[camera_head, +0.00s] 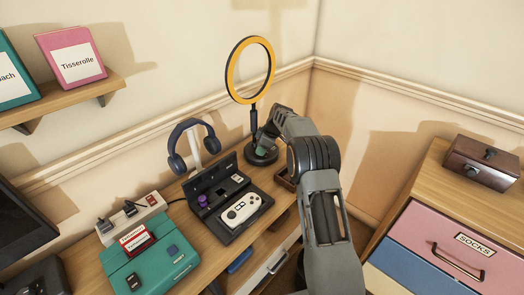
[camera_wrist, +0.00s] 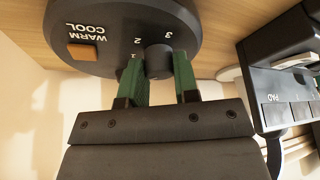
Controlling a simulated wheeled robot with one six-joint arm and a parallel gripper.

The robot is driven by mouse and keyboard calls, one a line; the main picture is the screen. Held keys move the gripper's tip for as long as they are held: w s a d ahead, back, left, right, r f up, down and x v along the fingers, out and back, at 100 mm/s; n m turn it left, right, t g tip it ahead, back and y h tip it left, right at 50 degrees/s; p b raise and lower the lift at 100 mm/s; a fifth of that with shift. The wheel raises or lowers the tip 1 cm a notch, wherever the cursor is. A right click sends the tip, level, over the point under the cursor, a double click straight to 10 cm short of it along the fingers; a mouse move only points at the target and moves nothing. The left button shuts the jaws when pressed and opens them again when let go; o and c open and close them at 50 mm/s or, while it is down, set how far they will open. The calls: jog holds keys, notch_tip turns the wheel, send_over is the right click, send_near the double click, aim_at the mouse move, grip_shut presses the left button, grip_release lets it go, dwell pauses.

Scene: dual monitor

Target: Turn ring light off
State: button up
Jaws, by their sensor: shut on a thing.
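The ring light (camera_head: 233,72) stands at the back of the desk near the wall corner, its ring orange-yellow inside a dark rim. Its round black base (camera_wrist: 110,35) fills the upper left of the wrist view, with a dial marked 1, 2, 3 and an orange slider (camera_wrist: 83,52) by the words WARM and COOL. My gripper (camera_wrist: 159,75) has its green fingers on either side of the dark dial knob (camera_wrist: 157,57) and is shut on it. In the head view my arm hides part of the base, and the knob is not visible.
A game console case (camera_head: 215,208) and a headphone stand with blue headphones (camera_head: 177,164) are left of the base. A teal box (camera_head: 150,258) lies at the front left. A drawer cabinet (camera_head: 432,238) with a brown box (camera_head: 482,165) stands right.

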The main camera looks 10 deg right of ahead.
jog(key=n, duration=0.1)
jog(key=n+g+p, duration=0.1)
jog(key=n, duration=0.1)
jog(key=shift+w+r+n, duration=0.1)
jog(key=shift+r+n, duration=0.05)
jog(key=shift+n, duration=0.15)
jog(key=shift+n+g+p, duration=0.9)
jog(key=shift+n+p, duration=0.6)
jog(key=shift+n, duration=0.3)
jog(key=o, duration=0.9)
